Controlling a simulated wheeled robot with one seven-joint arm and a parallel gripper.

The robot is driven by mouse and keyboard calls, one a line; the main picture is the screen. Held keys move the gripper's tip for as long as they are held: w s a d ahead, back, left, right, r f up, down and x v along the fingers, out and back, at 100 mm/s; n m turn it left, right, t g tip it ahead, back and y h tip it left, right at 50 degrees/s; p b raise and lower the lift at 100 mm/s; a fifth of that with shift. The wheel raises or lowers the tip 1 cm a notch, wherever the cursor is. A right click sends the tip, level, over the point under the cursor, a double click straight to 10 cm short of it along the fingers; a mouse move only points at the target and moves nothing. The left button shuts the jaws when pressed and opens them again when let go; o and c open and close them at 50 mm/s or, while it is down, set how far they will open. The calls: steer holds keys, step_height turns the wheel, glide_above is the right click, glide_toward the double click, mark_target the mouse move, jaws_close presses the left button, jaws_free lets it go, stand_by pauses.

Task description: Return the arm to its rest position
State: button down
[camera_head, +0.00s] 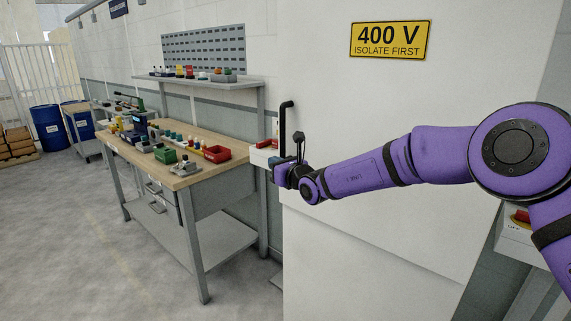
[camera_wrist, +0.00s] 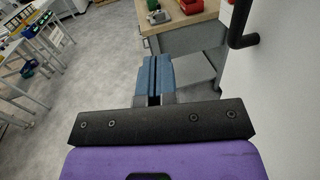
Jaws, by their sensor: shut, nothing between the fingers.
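My purple arm stretches from the right edge across the head view toward the left. At its end, my gripper (camera_head: 278,172) sits low beside a black bar handle (camera_head: 284,125) on the white cabinet (camera_head: 390,220). In the wrist view my gripper (camera_wrist: 153,66) shows two blue fingers pressed together with nothing between them. The handle (camera_wrist: 240,28) stands to the upper right of the fingers there, apart from them. In the head view the fingers are mostly hidden behind the wrist.
A yellow 400 V sign (camera_head: 390,39) is on the cabinet. Blue drums (camera_head: 48,128) stand far left. The grey floor (camera_head: 60,240) at front left is clear.

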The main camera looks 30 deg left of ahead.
steer(key=s+d+r+n+g, duration=0.1)
steer(key=d+r+n+g, duration=0.2)
steer(key=d+r+n, duration=0.85)
steer(key=s+d+r+n+g+h, duration=0.1)
steer(key=s+d+r+n+h, duration=0.2)
steer(key=d, duration=0.7)
steer(key=s+d+r+n+h, duration=0.1)
steer(key=s+d+r+n, duration=0.2)
steer(key=d+r, duration=0.5)
steer(key=s+d+f+n+t+h, duration=0.1)
steer(key=s+d+f+h, duration=0.2)
steer(key=s+d, duration=0.5)
steer(key=s+d+f+n+t+h, duration=0.1)
steer(key=s+d+h, duration=0.4)
steer(key=d, duration=1.8)
steer(key=s+d+f+n+t+h, duration=0.1)
steer(key=s+d+f+h, duration=0.4)
steer(key=s+d, duration=0.6)
steer(key=d+n, duration=0.1)
steer(key=d, duration=0.3)
steer(key=shift+d, duration=0.35)
steer(key=shift+s+f, duration=0.1)
